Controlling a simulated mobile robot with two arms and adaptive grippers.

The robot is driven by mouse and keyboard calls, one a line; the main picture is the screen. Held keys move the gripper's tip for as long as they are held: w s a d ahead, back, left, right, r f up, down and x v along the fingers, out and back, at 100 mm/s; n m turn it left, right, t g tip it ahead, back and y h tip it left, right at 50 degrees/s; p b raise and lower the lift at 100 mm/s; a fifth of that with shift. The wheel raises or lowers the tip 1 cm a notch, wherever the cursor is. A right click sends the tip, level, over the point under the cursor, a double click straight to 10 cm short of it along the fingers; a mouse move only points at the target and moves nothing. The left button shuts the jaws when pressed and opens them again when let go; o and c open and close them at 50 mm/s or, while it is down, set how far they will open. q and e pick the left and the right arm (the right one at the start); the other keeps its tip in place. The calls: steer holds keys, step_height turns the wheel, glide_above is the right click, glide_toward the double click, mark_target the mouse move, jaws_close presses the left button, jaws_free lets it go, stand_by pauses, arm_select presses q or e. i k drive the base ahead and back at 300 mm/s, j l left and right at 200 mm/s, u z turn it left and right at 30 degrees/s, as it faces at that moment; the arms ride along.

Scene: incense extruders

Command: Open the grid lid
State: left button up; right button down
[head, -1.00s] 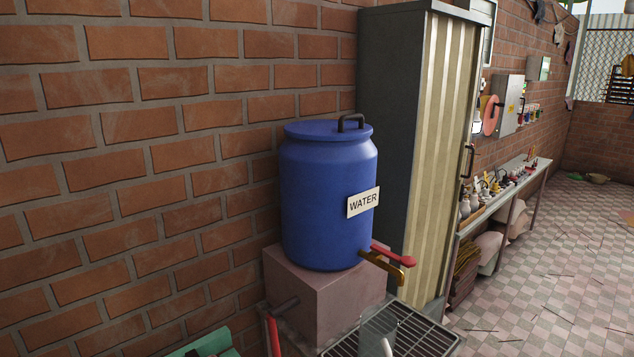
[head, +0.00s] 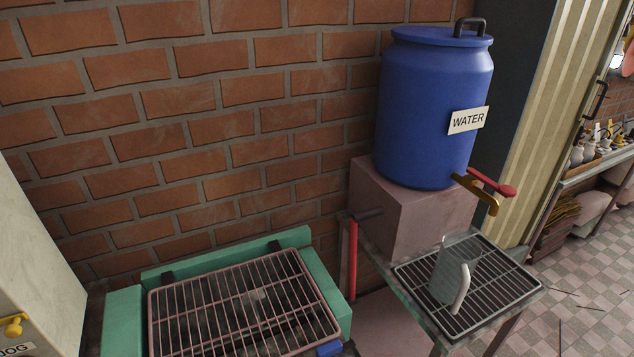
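A grid lid (head: 215,306) of thin metal bars in a pinkish frame lies over a green box-like unit (head: 124,310) at the lower left of the head view. The lid looks shut, lying flat on the green rim. Two dark hinge-like pieces show at its back edge, and a blue piece (head: 329,348) sits at its front right corner. Something small and pale shows through the bars, too unclear to name. The lid's front edge is partly cut off by the frame. Neither of my grippers is in view.
A blue water barrel (head: 432,110) with a brass tap stands on a pinkish block (head: 400,215). A clear jug (head: 452,270) stands on a drain grate below the tap. A red lever (head: 352,262) rises beside the green unit. A pale cabinet (head: 32,270) is at left.

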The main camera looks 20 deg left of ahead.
mark_target(168, 279)
steer(key=j+u, duration=0.1)
steer(key=u, duration=0.3)
steer(key=k+j+u, duration=0.1)
steer(key=u, duration=0.35)
